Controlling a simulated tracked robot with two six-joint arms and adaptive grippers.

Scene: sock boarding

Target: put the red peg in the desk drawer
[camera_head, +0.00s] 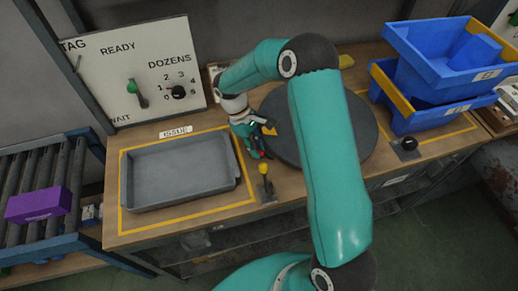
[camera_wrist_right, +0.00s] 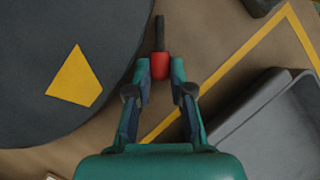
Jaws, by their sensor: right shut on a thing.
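My right gripper (camera_head: 256,142) is over the bench between the grey tray and the round grey disc. In the right wrist view my right gripper (camera_wrist_right: 160,78) is shut on the red peg (camera_wrist_right: 160,65), whose dark stem (camera_wrist_right: 160,33) points away from the fingers. In the head view a bit of red (camera_head: 257,154) shows at the fingertips. I cannot tell whether the peg touches the bench. No open drawer is visible; the bench front (camera_head: 395,181) carries a pale label at right. My left gripper is not in view.
The grey tray (camera_head: 180,199) lies in a yellow outline at left. A yellow-knobbed lever (camera_head: 264,168) stands close to the gripper. The round disc (camera_head: 350,109) is partly behind my arm. Blue bins (camera_head: 433,72) stand at right, a roller rack (camera_head: 40,168) at far left.

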